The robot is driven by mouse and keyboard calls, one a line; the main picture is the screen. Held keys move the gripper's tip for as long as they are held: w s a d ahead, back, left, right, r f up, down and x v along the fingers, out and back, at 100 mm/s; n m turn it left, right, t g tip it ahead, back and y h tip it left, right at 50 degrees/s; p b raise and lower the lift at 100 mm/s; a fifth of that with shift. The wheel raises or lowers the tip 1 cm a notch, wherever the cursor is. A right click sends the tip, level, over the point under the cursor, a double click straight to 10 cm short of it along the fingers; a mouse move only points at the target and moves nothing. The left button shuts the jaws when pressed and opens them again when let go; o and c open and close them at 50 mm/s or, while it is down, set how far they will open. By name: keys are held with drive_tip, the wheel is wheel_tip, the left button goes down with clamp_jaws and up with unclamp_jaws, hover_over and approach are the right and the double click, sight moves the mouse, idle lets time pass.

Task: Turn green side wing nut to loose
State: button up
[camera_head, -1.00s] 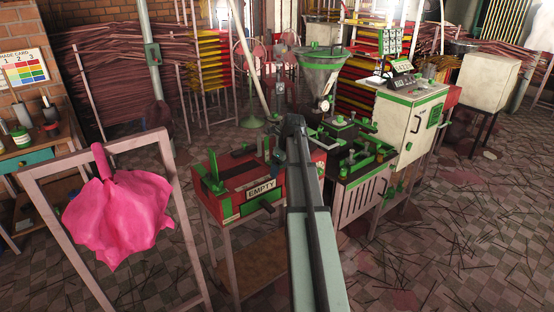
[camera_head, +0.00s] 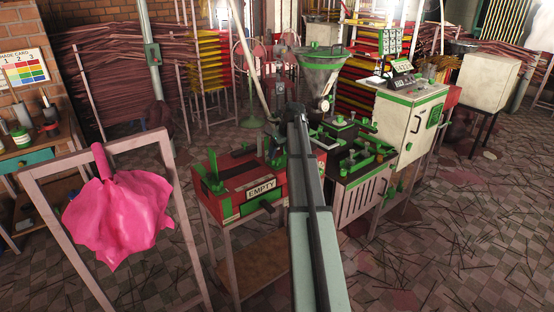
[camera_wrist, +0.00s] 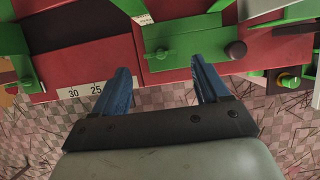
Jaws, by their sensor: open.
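I cannot single out the green side wing nut for certain. In the wrist view, a green part with a brown round knob (camera_wrist: 235,50) sits on the red machine. A small round green piece (camera_wrist: 287,80) with a dark end shows at the right. My gripper (camera_wrist: 160,66) has its two blue fingers apart with nothing between them. They are pointed at the red machine's edge, below a green plate (camera_wrist: 175,45). In the head view my arm hides the gripper and part of the extruders.
The red machine (camera_head: 240,178) carries an EMPTY sign and stands left of my arm. A green-and-grey extruder (camera_head: 360,165) stands to the right, with a hopper (camera_head: 320,72) behind. A white cabinet (camera_head: 408,118) is farther right. A pink cloth (camera_head: 118,210) hangs from a frame at left.

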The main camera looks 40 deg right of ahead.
sight(277, 165)
drive_tip(key=shift+x, duration=2.7)
drive_tip(key=shift+c, duration=0.2)
drive_tip(key=c, duration=1)
